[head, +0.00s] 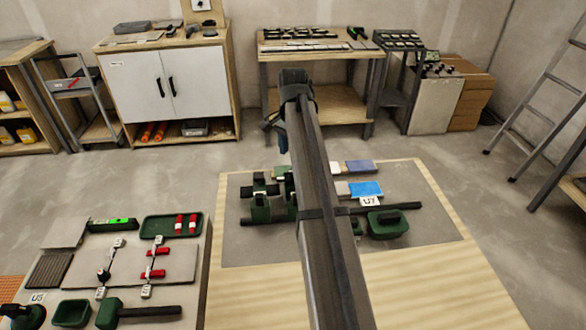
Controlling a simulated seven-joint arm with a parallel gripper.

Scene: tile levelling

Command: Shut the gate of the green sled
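Dark green parts (262,209) with black blocks on them stand on the grey mat, just left of my arm. They may be the green sled, but my arm covers part of that area, and I cannot make out a gate or how it stands. A green piece with a black bar (388,224) lies right of my arm, by a card marked U7 (371,201). My arm runs up the middle of the head view. I cannot make out my gripper or its fingers.
The grey mat (430,232) lies on a pale wooden board. At lower left, a slab holds a green tray (150,226) with red pieces, a level (112,224), a mallet (108,313) and red clips. Blue tiles (366,188) lie right of my arm. Benches and a ladder stand behind.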

